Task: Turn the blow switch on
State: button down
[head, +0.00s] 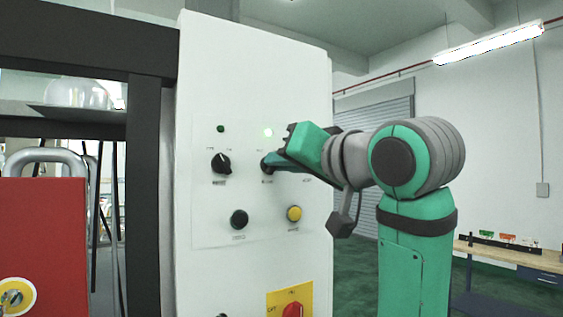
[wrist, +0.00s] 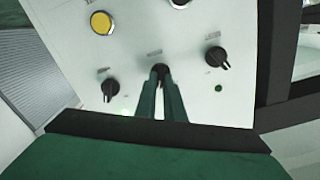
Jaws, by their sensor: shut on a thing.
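A white control panel (head: 255,75) carries rotary switches, buttons and lamps. My gripper (head: 274,162) reaches in from the right, its fingers shut on a black rotary switch (head: 265,164) in the upper row. In the wrist view, my gripper (wrist: 161,92) covers most of this middle switch (wrist: 160,69), so its exact angle is hard to tell. The labels are too small to read, so I cannot tell which switch is named blow.
A second black switch (head: 221,163), tilted, sits left under a dark green lamp (head: 220,129). A third switch (wrist: 110,90) shows in the wrist view. Below are a black button (head: 239,219), a yellow button (head: 294,213) and a red switch (head: 292,310). A dark frame post (head: 143,180) stands left.

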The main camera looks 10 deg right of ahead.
jog(key=shift+d+m, duration=0.1)
jog(key=shift+m, duration=0.4)
jog(key=c, duration=1.9)
grip_release()
jog(key=shift+o, duration=0.2)
jog(key=v, duration=1)
jog(key=shift+s, duration=0.4)
jog(key=shift+d, duration=0.15)
